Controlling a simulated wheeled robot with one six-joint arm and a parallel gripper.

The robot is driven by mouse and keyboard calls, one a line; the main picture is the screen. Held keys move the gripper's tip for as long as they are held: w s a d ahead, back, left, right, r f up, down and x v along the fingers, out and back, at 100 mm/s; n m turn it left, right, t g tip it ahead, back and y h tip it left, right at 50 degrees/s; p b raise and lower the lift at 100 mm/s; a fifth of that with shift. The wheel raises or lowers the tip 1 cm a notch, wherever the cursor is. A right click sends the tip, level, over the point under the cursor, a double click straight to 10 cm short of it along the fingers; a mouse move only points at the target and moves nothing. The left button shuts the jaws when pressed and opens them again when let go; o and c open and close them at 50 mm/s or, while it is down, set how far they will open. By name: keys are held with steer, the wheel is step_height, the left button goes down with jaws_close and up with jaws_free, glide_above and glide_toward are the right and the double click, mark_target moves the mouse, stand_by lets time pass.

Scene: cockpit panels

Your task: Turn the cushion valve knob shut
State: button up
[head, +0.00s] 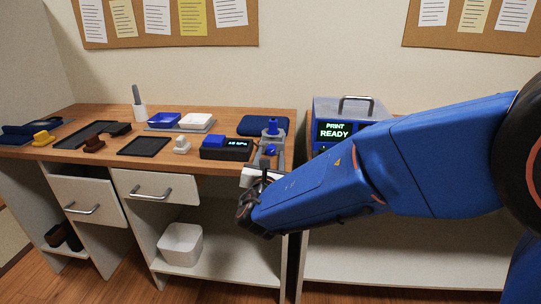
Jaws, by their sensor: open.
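At the right end of the desk stands a grey fixture (272,135) with a blue top. A small blue knob (270,150) on its front looks like the valve knob; its turned position is too small to tell. Left of it is a dark box with a lit pressure readout (237,143) and a blue block on top. My blue arm reaches in from the right. My gripper (257,181) is just below and in front of the knob, near the desk's front edge, and partly hidden by my arm. It is open and appears apart from the knob.
The wooden desk (212,161) holds trays, stamps and a dark blue pad (263,126). A box reading PRINT READY (334,131) stands to the right, partly behind my arm. Drawers with metal handles (150,194) stick out below. A white bin (180,244) sits on the lower shelf.

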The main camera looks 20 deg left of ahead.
steer(key=shift+w+a, duration=0.2)
steer(key=shift+w, duration=0.5)
steer(key=shift+c, duration=0.6)
steer(key=c, duration=0.9)
steer(key=shift+n, duration=2.2)
steer(key=o, duration=1)
